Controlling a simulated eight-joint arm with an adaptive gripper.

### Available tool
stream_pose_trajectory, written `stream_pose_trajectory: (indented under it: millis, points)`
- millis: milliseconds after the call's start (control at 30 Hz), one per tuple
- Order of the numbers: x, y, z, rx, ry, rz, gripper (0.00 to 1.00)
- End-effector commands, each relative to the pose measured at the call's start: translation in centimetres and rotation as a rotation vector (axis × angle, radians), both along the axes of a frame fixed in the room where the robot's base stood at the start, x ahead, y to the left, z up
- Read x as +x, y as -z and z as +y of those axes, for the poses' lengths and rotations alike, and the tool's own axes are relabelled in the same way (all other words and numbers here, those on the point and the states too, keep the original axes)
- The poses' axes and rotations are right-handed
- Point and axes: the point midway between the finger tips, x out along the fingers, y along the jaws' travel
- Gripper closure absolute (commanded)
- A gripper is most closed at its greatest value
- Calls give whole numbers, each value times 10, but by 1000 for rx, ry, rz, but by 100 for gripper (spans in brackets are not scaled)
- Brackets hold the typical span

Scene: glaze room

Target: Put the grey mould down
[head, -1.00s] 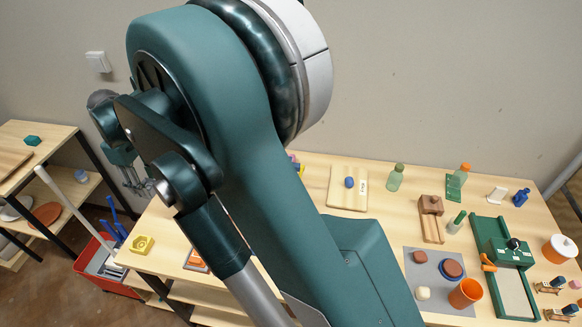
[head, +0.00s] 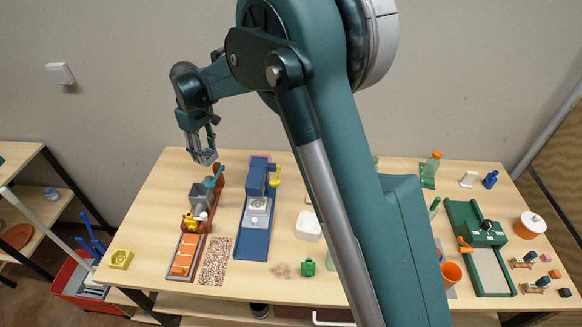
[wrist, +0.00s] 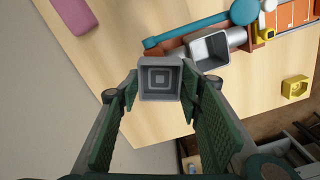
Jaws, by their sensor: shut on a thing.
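The grey mould (wrist: 160,77) is a small square block with a recess of nested squares, seen from its hollow side in the wrist view. My gripper (wrist: 160,90) has its two green-padded fingers on either side of it and is shut on it. In the head view my gripper (head: 204,157) is at the left back, in the air near the table's back edge. The mould looks small and grey at its fingertips there, hard to tell from them. The wrist view shows table wood and floor beyond the mould, so it is held clear of the surface.
A machine with a grey hopper (head: 200,198), teal lever and orange strip (head: 184,255) stands close by. Right of it is a blue press (head: 256,215). A yellow mould (head: 120,259) lies at the left front. A pink block (wrist: 75,14) shows at the wrist view's corner. Bare wood (head: 150,215) lies left.

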Motion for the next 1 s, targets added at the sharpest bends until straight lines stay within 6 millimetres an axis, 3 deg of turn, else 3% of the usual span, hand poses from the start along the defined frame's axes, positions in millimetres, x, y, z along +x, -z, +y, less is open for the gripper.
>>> stream_pose_trajectory:
  millis: [100,500,800,1000]
  points:
    - [24,0,-35,0,49,0,77]
    - [87,0,-150,0,202,0,77]
    - [122,0,-237,0,314,0,77]
    - [136,0,-282,0,370,0,77]
